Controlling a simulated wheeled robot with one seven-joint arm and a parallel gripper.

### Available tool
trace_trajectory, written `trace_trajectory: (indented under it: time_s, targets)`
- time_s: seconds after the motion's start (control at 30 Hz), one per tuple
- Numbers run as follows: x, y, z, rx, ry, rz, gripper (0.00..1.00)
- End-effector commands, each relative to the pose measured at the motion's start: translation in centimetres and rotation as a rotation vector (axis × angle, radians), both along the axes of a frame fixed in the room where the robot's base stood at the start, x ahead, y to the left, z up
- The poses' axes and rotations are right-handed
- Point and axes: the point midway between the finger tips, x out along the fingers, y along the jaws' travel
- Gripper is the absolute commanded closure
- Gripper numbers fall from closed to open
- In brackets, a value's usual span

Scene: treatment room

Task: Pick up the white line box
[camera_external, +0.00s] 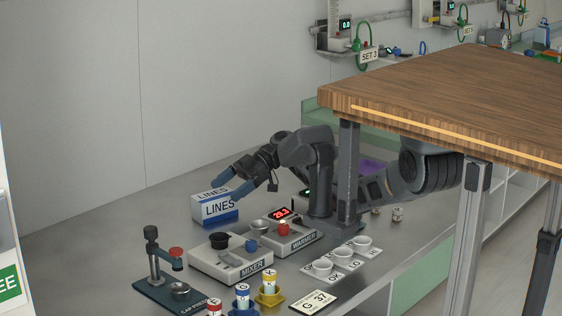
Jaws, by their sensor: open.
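The white line box (207,214) stands on the grey counter against the back wall side. It has a blue band along its bottom and the word LINES on its top and front. My gripper (226,183) is at the box's right side and upper edge, with blue fingers pointing toward it. One finger shows over the box's back right and the other lies near its right front edge. The gripper is open. Whether the fingers touch the box cannot be told from this view.
A mixer (229,262) and a warmer (298,240) with a red display stand in front of the box. A dark press stand (160,280), coloured vials (242,296) and white cups (322,267) are nearer. A wooden tabletop (460,80) overhangs at right. The counter left of the box is clear.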

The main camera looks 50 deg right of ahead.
Motion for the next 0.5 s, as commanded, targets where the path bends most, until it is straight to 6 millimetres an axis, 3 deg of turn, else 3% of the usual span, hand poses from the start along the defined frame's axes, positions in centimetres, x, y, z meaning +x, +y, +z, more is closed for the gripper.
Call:
trace_trajectory:
  time_s: [0.33, 0.5]
  targets:
    - [0.7, 4.0, -1.7, -0.001, 0.001, 0.001, 0.04]
    - [0.8, 4.3, -1.9, 0.000, 0.000, -0.002, 0.04]
